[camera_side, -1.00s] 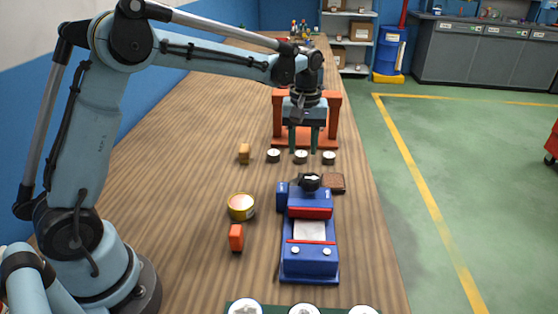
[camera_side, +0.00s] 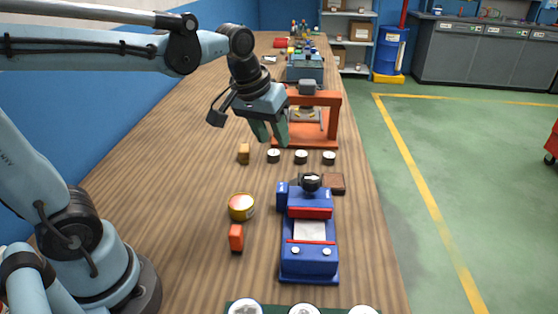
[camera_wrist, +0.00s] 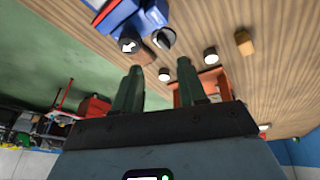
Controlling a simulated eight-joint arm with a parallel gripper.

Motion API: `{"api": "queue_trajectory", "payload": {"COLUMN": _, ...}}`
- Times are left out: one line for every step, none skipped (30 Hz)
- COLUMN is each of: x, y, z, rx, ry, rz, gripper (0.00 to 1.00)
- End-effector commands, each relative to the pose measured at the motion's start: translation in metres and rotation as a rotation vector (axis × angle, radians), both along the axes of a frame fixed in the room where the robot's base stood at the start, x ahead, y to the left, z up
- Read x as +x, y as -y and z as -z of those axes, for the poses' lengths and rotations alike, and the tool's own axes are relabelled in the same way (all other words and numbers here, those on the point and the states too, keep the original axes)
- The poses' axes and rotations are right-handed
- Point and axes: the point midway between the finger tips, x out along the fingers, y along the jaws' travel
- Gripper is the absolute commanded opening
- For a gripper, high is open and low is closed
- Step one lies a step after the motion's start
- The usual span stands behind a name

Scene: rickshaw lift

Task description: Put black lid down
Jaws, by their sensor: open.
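A black round lid with a white mark (camera_side: 311,182) sits at the far end of the blue machine (camera_side: 309,262). It also shows in the wrist view (camera_wrist: 128,46) at the machine's end. My gripper (camera_side: 273,138) is open and empty, tilted, in the air near the row of small discs, up and left of the lid in the side view. In the wrist view, its two green fingers (camera_wrist: 160,68) are apart with nothing between them.
Several things stand near the machine: white-topped discs (camera_side: 301,156), a yellow-orange block (camera_side: 243,153), an open tin (camera_side: 241,206), an orange block (camera_side: 236,237) and a brown flat piece (camera_side: 333,182). An orange frame (camera_side: 336,116) stands behind. The wooden bench (camera_side: 180,180) is clear at left.

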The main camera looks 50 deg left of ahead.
Motion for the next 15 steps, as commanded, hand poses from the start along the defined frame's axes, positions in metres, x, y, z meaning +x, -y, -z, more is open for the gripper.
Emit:
{"api": "queue_trajectory", "payload": {"x": -0.013, "y": 0.001, "z": 0.003, "rx": 0.014, "ry": 0.031, "rz": 0.037, "gripper": 0.41}}
{"api": "queue_trajectory", "payload": {"x": -0.020, "y": 0.002, "z": 0.004, "rx": 0.023, "ry": 0.050, "rz": 0.060, "gripper": 0.41}}
{"api": "queue_trajectory", "payload": {"x": -0.028, "y": 0.003, "z": 0.007, "rx": 0.036, "ry": 0.077, "rz": 0.091, "gripper": 0.41}}
{"api": "queue_trajectory", "payload": {"x": -0.033, "y": 0.003, "z": 0.009, "rx": 0.047, "ry": 0.097, "rz": 0.113, "gripper": 0.41}}
{"api": "queue_trajectory", "payload": {"x": -0.039, "y": 0.004, "z": 0.012, "rx": 0.057, "ry": 0.115, "rz": 0.135, "gripper": 0.41}}
{"api": "queue_trajectory", "payload": {"x": -0.046, "y": 0.005, "z": 0.015, "rx": 0.072, "ry": 0.139, "rz": 0.163, "gripper": 0.41}}
{"api": "queue_trajectory", "payload": {"x": -0.050, "y": 0.005, "z": 0.018, "rx": 0.081, "ry": 0.157, "rz": 0.182, "gripper": 0.41}}
{"api": "queue_trajectory", "payload": {"x": -0.055, "y": 0.005, "z": 0.021, "rx": 0.092, "ry": 0.172, "rz": 0.201, "gripper": 0.41}}
{"api": "queue_trajectory", "payload": {"x": -0.060, "y": 0.006, "z": 0.024, "rx": 0.103, "ry": 0.192, "rz": 0.222, "gripper": 0.41}}
{"api": "queue_trajectory", "payload": {"x": -0.063, "y": 0.006, "z": 0.027, "rx": 0.112, "ry": 0.204, "rz": 0.236, "gripper": 0.41}}
{"api": "queue_trajectory", "payload": {"x": -0.066, "y": 0.007, "z": 0.029, "rx": 0.120, "ry": 0.217, "rz": 0.249, "gripper": 0.41}}
{"api": "queue_trajectory", "payload": {"x": -0.069, "y": 0.007, "z": 0.032, "rx": 0.128, "ry": 0.229, "rz": 0.263, "gripper": 0.41}}
{"api": "queue_trajectory", "payload": {"x": -0.071, "y": 0.007, "z": 0.034, "rx": 0.135, "ry": 0.237, "rz": 0.273, "gripper": 0.41}}
{"api": "queue_trajectory", "payload": {"x": -0.072, "y": 0.007, "z": 0.035, "rx": 0.139, "ry": 0.245, "rz": 0.281, "gripper": 0.41}}
{"api": "queue_trajectory", "payload": {"x": -0.074, "y": 0.007, "z": 0.037, "rx": 0.144, "ry": 0.251, "rz": 0.287, "gripper": 0.41}}
